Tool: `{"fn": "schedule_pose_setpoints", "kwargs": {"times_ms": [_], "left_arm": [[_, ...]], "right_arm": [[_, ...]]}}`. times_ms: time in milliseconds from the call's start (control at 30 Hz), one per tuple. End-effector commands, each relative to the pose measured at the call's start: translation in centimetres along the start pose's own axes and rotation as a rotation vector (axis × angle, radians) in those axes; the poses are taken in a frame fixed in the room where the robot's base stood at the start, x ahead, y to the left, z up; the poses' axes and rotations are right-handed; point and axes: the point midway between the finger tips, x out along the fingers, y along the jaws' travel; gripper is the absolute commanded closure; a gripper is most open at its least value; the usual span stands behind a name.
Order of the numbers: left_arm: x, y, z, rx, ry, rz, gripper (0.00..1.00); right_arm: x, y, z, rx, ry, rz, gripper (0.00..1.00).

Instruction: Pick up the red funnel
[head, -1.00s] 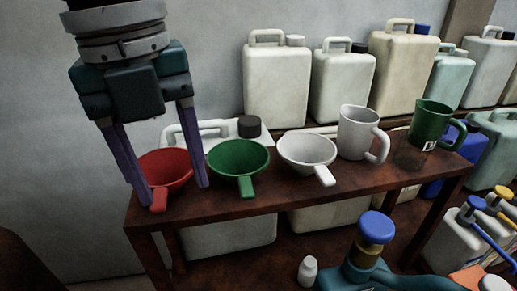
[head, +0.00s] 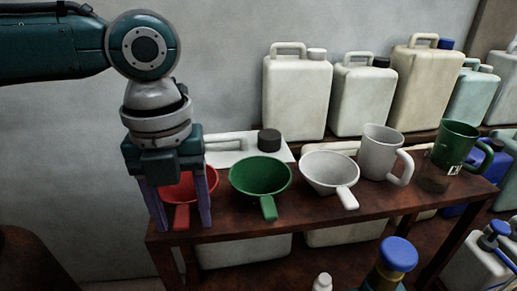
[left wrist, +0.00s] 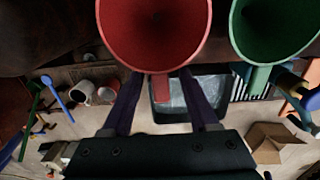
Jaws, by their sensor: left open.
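The red funnel (head: 184,186) stands at the left end of the dark wooden shelf, its handle toward me. My left gripper (head: 183,226) points down over it, open, with one purple finger on each side of the handle in the head view. In the left wrist view the red funnel (left wrist: 152,28) is large at the top, and its handle lies between the two fingers of the gripper (left wrist: 160,76). The bowl's rim covers the fingertips there, so I cannot tell whether they touch it. The right gripper is not in view.
A green funnel (head: 261,176) stands close on the right, then a white funnel (head: 326,168), a white mug (head: 378,152) and a green mug (head: 455,145). Larger canisters stand along the wall.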

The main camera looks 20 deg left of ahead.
Motion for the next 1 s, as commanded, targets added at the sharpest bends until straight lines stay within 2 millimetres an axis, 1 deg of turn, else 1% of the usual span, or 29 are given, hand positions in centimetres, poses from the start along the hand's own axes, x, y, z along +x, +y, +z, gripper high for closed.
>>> {"fn": "schedule_pose_setpoints", "kwargs": {"times_ms": [233,700,767,1000], "left_arm": [[0.22,-0.02,-0.01,0.001,0.000,0.000,0.41],[0.17,-0.03,0.00,0.000,0.000,-0.001,0.94],[0.17,-0.03,0.00,0.000,0.000,-0.001,1.00],[0.16,-0.03,0.00,0.000,0.000,-0.001,1.00]], "right_arm": [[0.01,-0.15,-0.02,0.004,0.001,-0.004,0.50],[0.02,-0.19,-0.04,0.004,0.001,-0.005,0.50],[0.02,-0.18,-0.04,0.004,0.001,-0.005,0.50],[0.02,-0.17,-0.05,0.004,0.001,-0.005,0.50]]}}
